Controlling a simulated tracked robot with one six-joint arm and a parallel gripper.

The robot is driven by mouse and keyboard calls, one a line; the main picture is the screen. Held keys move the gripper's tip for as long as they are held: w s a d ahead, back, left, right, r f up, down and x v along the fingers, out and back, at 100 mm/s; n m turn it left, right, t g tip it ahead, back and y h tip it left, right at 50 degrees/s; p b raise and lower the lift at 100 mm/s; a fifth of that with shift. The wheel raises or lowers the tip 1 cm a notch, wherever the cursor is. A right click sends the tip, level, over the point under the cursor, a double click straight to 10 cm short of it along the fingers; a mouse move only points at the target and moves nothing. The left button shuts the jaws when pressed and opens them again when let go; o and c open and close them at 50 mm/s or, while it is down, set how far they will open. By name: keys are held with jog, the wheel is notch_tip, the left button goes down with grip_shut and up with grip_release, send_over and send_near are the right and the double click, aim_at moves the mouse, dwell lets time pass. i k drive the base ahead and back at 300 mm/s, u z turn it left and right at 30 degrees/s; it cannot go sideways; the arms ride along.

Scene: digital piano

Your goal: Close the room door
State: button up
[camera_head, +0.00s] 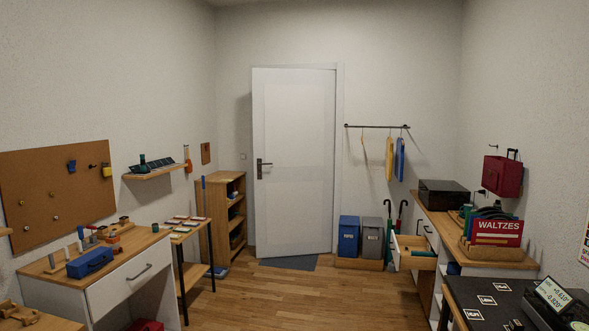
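The white room door (294,150) stands in the far wall at the middle of the view. It has two panels and a dark lever handle (262,168) on its left side. It looks slightly ajar: its left edge appears swung out toward me, covering the left side of the frame and casting a shadow on the wall. The right side of the door frame (339,150) is visible along the hinge side. My gripper is not in view, and nothing is seen touching the door.
Wooden floor (300,292) is clear between me and the door, with a dark mat (302,263) at its foot. Left are a workbench (60,290) and shelf (222,182). Right are bins (349,236), umbrellas (390,232), an open drawer (415,262) and a dark table (470,285).

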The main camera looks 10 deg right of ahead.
aim_at(293, 109)
jog(key=z, duration=0.15)
jog(key=i, duration=1.25)
jog(key=z, duration=0.25)
jog(key=i, duration=2.95)
jog(key=u, duration=0.3)
jog(key=i, duration=1.55)
jog(key=u, duration=0.25)
